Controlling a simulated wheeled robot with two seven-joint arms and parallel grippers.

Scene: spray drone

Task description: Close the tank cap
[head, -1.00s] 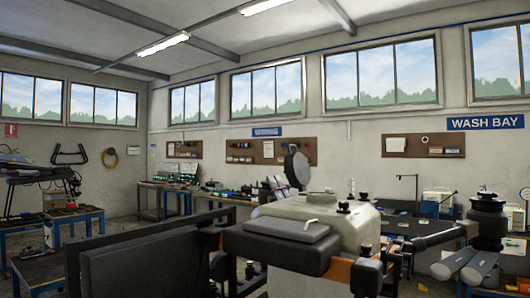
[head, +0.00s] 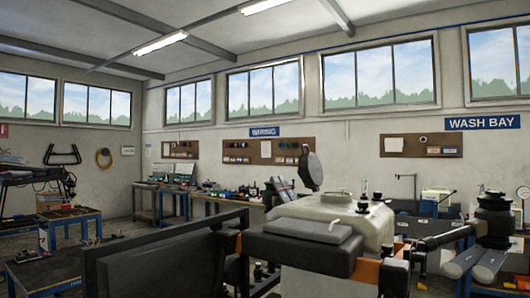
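The spray drone fills the lower middle and right of the head view. Its pale tank (head: 345,216) stands upright in the drone's middle. A round dark grey tank cap (head: 310,171) stands tipped up, open, at the tank's back left edge. The tank's opening itself is hard to make out from here. A small black fitting (head: 363,203) sits on top of the tank toward the right. Neither of my grippers shows in the view, and nothing touches the cap.
A flat dark box (head: 307,230) lies on the drone's near side, with a dark panel (head: 155,265) to its left. Folded drone arms and a motor (head: 492,220) stick out at right. Workbenches (head: 215,206) line the back wall. A blue-framed table (head: 72,218) stands at left.

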